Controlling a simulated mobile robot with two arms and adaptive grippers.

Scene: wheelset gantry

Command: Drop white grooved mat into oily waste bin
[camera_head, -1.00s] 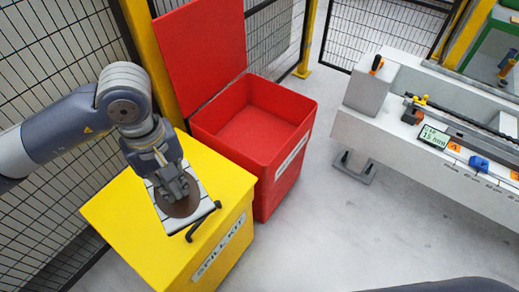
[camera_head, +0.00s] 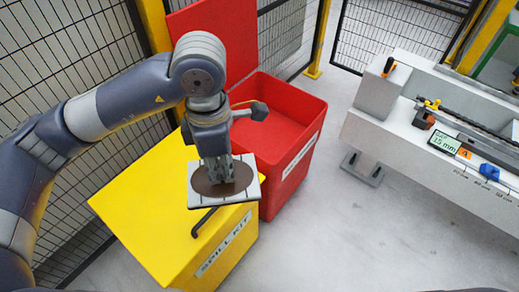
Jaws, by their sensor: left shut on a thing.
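My left gripper (camera_head: 222,176) is shut on the white grooved mat (camera_head: 249,189), which has a large brown stain on its face. The gripper holds the mat above the front right part of the yellow spill kit box, left of the red bin's front edge. The oily waste bin (camera_head: 305,112) is the red one with a white label on its front; its lid (camera_head: 225,40) stands open at the back. The part of the bin's inside that shows looks empty. My arm hides the bin's left side. My right gripper is out of view.
The yellow spill kit box (camera_head: 145,215) with a black handle (camera_head: 202,222) stands left of the bin. Black mesh fencing (camera_head: 60,60) and a yellow post (camera_head: 158,30) stand behind. A white gantry bench (camera_head: 420,150) with a display is at the right. Grey floor lies between.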

